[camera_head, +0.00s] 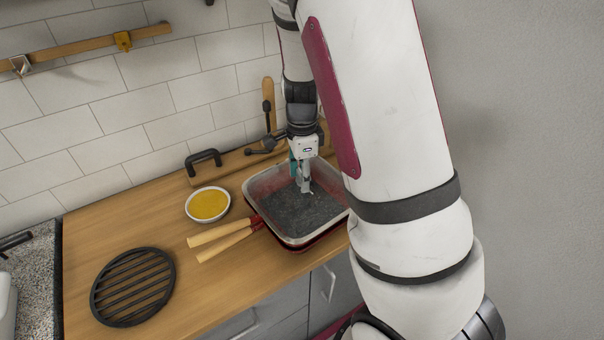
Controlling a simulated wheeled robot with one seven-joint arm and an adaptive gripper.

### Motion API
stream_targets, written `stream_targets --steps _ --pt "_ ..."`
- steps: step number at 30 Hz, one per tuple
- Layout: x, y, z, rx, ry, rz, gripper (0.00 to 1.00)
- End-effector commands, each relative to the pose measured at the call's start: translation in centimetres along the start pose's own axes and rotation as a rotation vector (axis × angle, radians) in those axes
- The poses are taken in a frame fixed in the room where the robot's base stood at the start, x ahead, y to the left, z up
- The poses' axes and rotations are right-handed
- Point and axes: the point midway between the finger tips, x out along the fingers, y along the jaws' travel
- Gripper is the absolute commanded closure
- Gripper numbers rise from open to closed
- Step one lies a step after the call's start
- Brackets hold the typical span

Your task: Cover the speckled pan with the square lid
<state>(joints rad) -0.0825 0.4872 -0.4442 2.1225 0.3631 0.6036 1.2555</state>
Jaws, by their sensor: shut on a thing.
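A square piece with a pale rim (268,229) and a dark grey speckled inside sits at the right of the wooden counter. Red sides show under the rim at the front. Two wooden handles (222,240) with red joints stick out to the left, close together, so a lid and a pan seem stacked. I cannot clearly tell where the square lid ends and the speckled pan begins. My gripper (306,188) points down inside the rim, toward the back, shut on what seems to be the square lid. The grip point is too small to make out, and my arm hides the right side.
A white bowl with yellow contents (208,204) stands left of the pan. A round black grate (133,286) lies at the front left. A black handle (203,158) and a wooden-handled tool (268,94) are by the tiled wall. The counter between bowl and grate is clear.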

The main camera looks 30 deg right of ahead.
Motion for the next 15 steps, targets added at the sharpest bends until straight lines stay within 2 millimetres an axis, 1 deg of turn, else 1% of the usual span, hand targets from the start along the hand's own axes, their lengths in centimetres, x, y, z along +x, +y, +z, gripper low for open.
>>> stream_targets --steps 9,10,11,12,15 --pt "-0.03 -0.06 -0.01 0.0 0.0 -0.002 1.0" --pt "-0.03 -0.06 -0.01 0.0 0.0 -0.002 0.52" --pt "-0.03 -0.06 -0.01 0.0 0.0 -0.002 0.45" --pt "-0.03 -0.05 -0.01 0.0 0.0 -0.002 0.36" --pt "-0.01 -0.04 -0.01 0.0 0.0 -0.001 0.35"
